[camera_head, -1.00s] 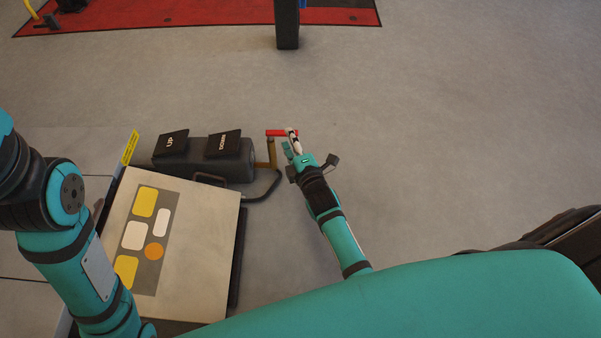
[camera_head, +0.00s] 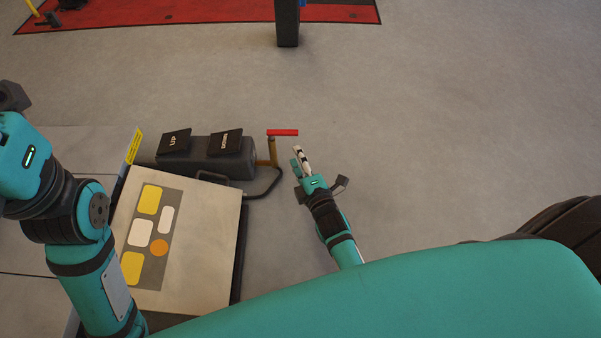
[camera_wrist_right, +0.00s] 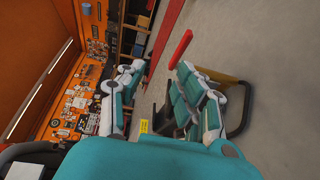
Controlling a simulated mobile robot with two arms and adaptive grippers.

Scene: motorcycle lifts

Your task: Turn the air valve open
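The air valve has a red bar handle (camera_head: 283,132) on a brass-coloured upright pipe (camera_head: 272,152), at the right end of the pedal unit. The handle lies crosswise to the pipe, pointing right in the head view. My right gripper (camera_head: 298,153) is empty, just below and to the right of the handle, apart from it. In the right wrist view its two fingers (camera_wrist_right: 157,78) are spread. The red handle (camera_wrist_right: 181,48) shows there beyond the tip of the right-hand finger. My left arm is at the left edge of the head view; its fingers are out of frame.
A dark pedal unit with UP (camera_head: 174,142) and DOWN (camera_head: 225,142) pedals stands left of the valve. A black hose (camera_head: 268,190) curves below the pipe. A pale box (camera_head: 205,245) with coloured patches is nearer me. The floor to the right is clear.

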